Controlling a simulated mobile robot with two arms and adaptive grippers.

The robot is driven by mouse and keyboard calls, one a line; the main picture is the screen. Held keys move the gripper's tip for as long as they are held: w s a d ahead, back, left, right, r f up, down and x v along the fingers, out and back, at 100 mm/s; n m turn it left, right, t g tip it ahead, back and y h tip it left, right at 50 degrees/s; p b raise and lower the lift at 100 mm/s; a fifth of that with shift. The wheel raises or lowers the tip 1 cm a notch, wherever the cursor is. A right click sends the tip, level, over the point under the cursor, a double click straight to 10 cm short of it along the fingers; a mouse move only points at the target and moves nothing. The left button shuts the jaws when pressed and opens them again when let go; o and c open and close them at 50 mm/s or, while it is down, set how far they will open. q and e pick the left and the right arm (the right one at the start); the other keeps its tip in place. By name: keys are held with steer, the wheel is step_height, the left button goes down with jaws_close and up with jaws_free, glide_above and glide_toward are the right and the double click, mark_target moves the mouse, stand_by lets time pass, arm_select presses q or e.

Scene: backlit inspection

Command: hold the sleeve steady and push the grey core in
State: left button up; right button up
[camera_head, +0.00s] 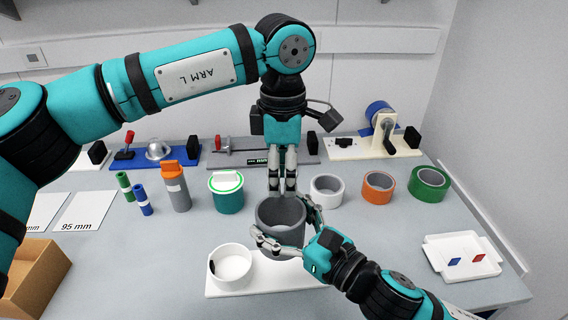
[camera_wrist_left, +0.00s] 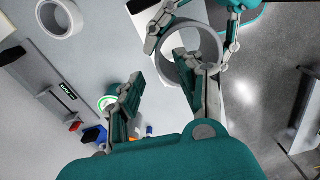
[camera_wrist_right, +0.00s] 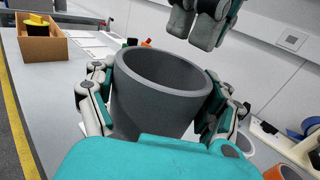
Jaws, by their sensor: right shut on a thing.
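The grey core (camera_head: 281,232) is a dark grey hollow cylinder, held upright between the two fingers of my right gripper (camera_head: 284,222). The right wrist view shows the core (camera_wrist_right: 160,105) with a finger on each side and its open top up. My left gripper (camera_head: 282,194) points down just behind and above the core's rim; its fingers look apart and empty in the left wrist view (camera_wrist_left: 160,64). A white open cylinder (camera_head: 231,264), which may be the sleeve, stands on a white plate (camera_head: 272,282) left of the core. It has a black spot on its side.
White (camera_head: 326,191), orange (camera_head: 378,188) and green (camera_head: 429,184) rings stand to the right. A teal can (camera_head: 227,194), a grey bottle (camera_head: 177,187) and small cylinders are to the left. A white tray (camera_head: 462,257) is at right, a cardboard box (camera_head: 35,280) at left.

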mark_target(283, 214)
arm_select(q)
step_height(283, 214, down, 10)
steer(key=shift+f, duration=0.1)
stand_by(0.4)
jaws_close()
arm_select(e)
steer(key=o, duration=1.1)
steer(key=shift+f, duration=0.1)
